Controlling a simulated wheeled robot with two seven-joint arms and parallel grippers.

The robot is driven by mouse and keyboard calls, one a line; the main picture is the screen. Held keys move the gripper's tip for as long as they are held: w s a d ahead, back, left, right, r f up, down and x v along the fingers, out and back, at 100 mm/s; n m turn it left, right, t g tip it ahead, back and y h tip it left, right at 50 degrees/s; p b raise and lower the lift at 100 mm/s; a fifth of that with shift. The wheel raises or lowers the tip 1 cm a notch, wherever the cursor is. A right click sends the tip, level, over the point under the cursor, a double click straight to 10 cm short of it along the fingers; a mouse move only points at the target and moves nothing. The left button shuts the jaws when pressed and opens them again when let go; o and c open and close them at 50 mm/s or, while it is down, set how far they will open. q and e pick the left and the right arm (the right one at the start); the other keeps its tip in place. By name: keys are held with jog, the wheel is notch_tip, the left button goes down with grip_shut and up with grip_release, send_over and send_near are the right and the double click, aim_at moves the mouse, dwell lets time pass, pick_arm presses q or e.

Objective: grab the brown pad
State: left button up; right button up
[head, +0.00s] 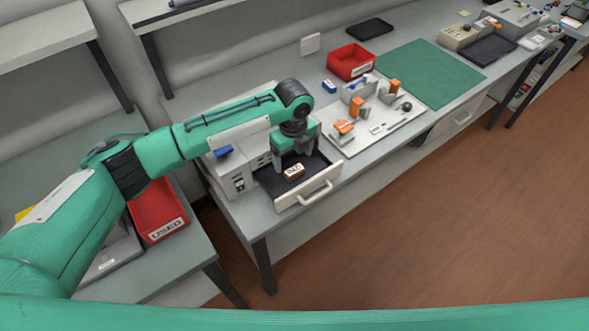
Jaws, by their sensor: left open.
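The brown pad (294,171) is a small block with a pale label on top. It lies in the dark inside of an open drawer (309,191) of a pale grey machine (234,172). My left gripper (293,165) points down over the drawer, right at or just above the pad. Its jaws are open, and I cannot tell whether the fingers touch the pad. My right gripper is not in view.
A white fixture plate (398,122) with orange clamps lies right of the drawer. Behind it is a red bin (351,62), and further right a green mat (430,75). Another red bin (158,212) marked USED stands at the left.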

aim_at(295, 170)
pick_arm(q)
jog(key=shift+s+f+p, duration=0.1)
jog(key=shift+f+p, duration=0.3)
jog(key=shift+f, duration=0.15)
notch_tip(295, 170, down, 4)
jog(key=shift+d+r+p, duration=0.15)
jog(key=shift+p, duration=0.4)
jog(key=shift+f, duration=0.25)
jog(key=c, duration=0.9)
jog(key=shift+c, duration=0.8)
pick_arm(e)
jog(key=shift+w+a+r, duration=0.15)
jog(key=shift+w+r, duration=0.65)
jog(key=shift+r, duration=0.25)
